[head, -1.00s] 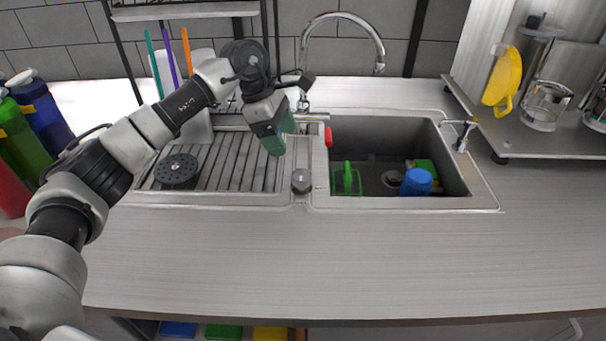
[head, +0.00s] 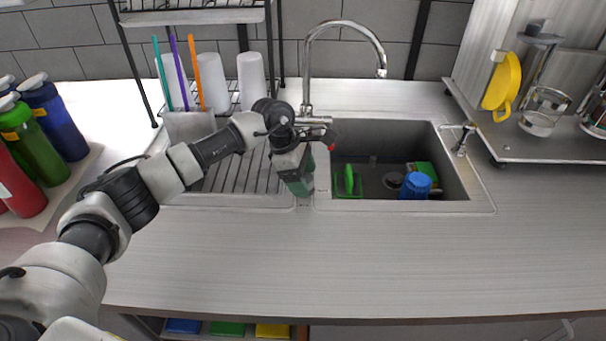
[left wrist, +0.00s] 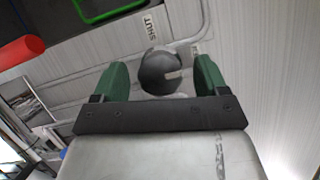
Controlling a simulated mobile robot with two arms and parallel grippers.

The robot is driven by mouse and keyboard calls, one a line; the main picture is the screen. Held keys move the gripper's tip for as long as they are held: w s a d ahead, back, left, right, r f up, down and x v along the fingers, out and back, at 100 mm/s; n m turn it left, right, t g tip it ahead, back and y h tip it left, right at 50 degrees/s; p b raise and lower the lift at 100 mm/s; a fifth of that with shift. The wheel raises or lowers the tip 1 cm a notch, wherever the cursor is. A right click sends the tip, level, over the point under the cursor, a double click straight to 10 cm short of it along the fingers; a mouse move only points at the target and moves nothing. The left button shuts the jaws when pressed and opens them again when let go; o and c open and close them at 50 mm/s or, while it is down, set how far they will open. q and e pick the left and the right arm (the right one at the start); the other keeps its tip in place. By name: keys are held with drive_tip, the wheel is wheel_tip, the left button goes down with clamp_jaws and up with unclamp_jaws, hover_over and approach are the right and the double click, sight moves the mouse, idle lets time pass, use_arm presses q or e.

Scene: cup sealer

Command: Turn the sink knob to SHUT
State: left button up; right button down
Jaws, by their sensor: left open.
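The sink knob (left wrist: 158,72) is a round dark-grey cap with a pale mark on its right side in the left wrist view. It sits between the two green fingers of my left gripper (head: 303,188), which is open around it. I cannot tell whether the fingers touch it. The printed word SHUT (left wrist: 150,25) lies above the knob in that view; the pale mark does not point at it. In the head view my gripper hides the knob, at the front rim between drainboard and basin. My right gripper is not in view.
The sink basin (head: 375,160) holds a blue cup (head: 415,187) and a green item (head: 348,181). The faucet (head: 306,80) rises behind my gripper; its red-tipped lever (head: 331,137) is close by. Bottles (head: 30,140) stand at left. The front counter (head: 350,255) is clear.

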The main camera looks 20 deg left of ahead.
use_arm(q)
drive_tip(key=c, duration=0.9)
drive_tip(key=shift+c, duration=0.2)
drive_tip(key=n+t+b, duration=0.1)
drive_tip(key=n, duration=0.1)
drive_tip(key=n+t+b, duration=0.1)
drive_tip(key=n, duration=0.1)
drive_tip(key=shift+f+n+y+b, duration=0.1)
drive_tip(key=shift+n+y+b, duration=0.2)
drive_tip(key=shift+n+b, duration=0.1)
drive_tip(key=n+t+y+b, duration=0.1)
drive_tip(key=n+b, duration=0.1)
drive_tip(key=n, duration=0.2)
drive_tip(key=shift+n+b, duration=0.3)
drive_tip(key=shift+b, duration=0.05)
drive_tip(key=n+y+b, duration=0.1)
drive_tip(key=n, duration=0.1)
drive_tip(key=n+t+b, duration=0.1)
drive_tip(key=n+b, duration=0.1)
drive_tip(key=shift+d+y, duration=0.1)
drive_tip(key=shift+y, duration=0.3)
drive_tip(key=shift+n+y+b, duration=0.8)
drive_tip(key=shift+n+b, duration=0.75)
drive_tip(key=shift+n, duration=0.75)
drive_tip(key=shift+r, duration=0.2)
